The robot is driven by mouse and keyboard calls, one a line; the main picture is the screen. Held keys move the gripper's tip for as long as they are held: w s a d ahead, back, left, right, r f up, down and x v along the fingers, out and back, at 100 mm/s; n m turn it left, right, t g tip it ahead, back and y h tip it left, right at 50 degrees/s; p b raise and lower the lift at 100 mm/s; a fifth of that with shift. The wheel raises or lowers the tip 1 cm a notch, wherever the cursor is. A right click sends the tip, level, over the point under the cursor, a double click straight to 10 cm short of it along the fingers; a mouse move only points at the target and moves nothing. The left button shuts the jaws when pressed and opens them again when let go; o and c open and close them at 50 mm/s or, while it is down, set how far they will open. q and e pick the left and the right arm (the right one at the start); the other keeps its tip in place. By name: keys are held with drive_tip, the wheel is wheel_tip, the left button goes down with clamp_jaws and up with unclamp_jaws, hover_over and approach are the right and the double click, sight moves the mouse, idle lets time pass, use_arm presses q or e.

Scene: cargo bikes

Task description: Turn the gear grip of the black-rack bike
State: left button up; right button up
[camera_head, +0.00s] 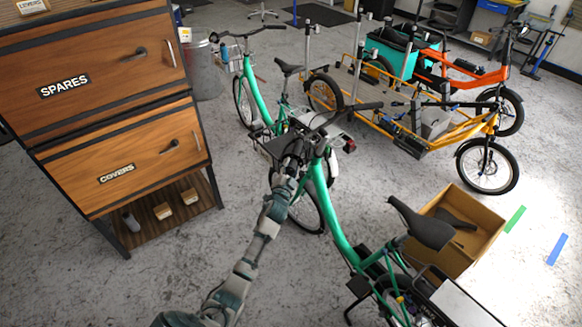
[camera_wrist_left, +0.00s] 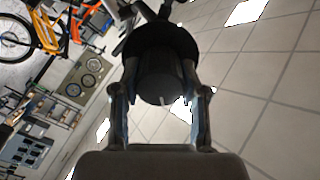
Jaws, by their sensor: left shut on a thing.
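The near green bike (camera_head: 340,235) stands in the middle of the head view, with a black rack (camera_head: 278,143) at its handlebar end. My left gripper (camera_head: 293,160) reaches up to the handlebar at this end. In the left wrist view, the two fingers of my left gripper (camera_wrist_left: 158,105) stand on either side of a dark round grip (camera_wrist_left: 158,78), shut on it. A small pale mark shows on the grip's lower edge. In the head view my gripper and wrist hide most of the grip. My right gripper is not in view.
A wooden cabinet (camera_head: 100,95) stands to the left. A second green bike (camera_head: 257,90) is behind, and an orange-yellow cargo bike (camera_head: 420,130) is at the right. An open cardboard box (camera_head: 485,225) lies beside the near bike's saddle (camera_head: 422,224). The floor at lower left is clear.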

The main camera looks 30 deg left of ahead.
use_arm(q)
drive_tip(key=shift+f+m, duration=0.15)
drive_tip(key=shift+m, duration=0.45)
drive_tip(key=o, duration=1)
drive_tip(key=shift+c, duration=0.2)
drive_tip(key=shift+o, duration=0.9)
drive_tip(key=shift+w+a+f, duration=0.1)
drive_tip(key=shift+w+a, duration=0.1)
drive_tip(key=shift+s, duration=0.1)
drive_tip(key=v, duration=1.1)
drive_tip(key=shift+s, duration=0.4)
drive_tip(key=shift+d+f, duration=0.1)
drive_tip(key=shift+f, duration=0.05)
